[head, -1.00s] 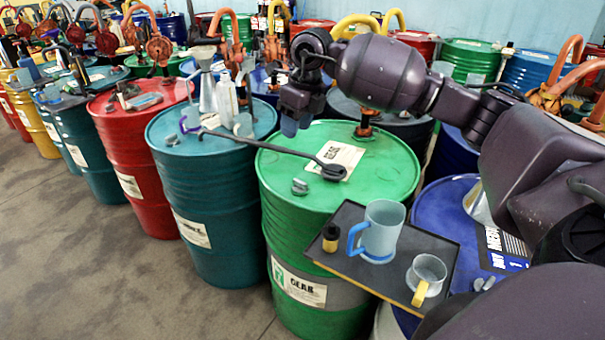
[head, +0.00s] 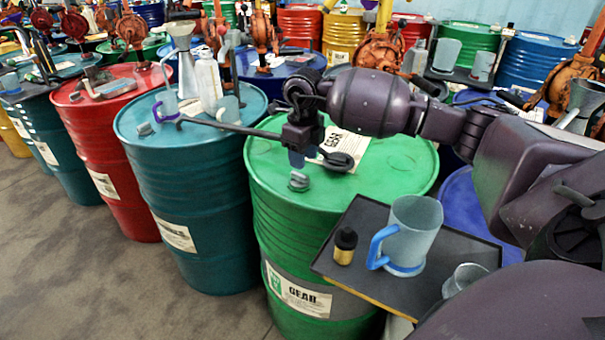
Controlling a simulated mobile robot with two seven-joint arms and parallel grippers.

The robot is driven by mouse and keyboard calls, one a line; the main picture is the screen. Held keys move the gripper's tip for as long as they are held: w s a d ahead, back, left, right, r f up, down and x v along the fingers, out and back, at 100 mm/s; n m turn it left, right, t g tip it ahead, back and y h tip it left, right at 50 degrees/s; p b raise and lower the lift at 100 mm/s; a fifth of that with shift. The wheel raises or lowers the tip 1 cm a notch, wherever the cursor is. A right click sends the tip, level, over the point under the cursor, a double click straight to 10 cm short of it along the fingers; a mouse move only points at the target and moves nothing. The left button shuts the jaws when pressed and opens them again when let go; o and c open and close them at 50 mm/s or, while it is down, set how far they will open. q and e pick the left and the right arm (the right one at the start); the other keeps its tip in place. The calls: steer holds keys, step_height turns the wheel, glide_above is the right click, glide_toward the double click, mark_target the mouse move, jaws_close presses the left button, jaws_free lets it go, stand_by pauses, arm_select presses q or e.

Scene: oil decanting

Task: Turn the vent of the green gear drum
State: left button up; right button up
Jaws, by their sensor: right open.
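The green gear drum (head: 330,230) stands upright in the middle, with a white label on its side and a paper sheet (head: 348,148) on its lid. The vent (head: 299,182), a small grey cap, sits near the left front edge of the lid. My right gripper (head: 297,159) points down just above and behind the vent, apart from it in the picture. It is open and empty; the gap between its fingers is hard to see. My left gripper is not in view.
A tray (head: 420,278) in front holds a blue-handled jug (head: 412,232), a small bottle (head: 345,245) and a cup (head: 464,279).

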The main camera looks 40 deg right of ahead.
mark_target(303, 175)
steer(key=shift+f, duration=2.75)
jaws_close()
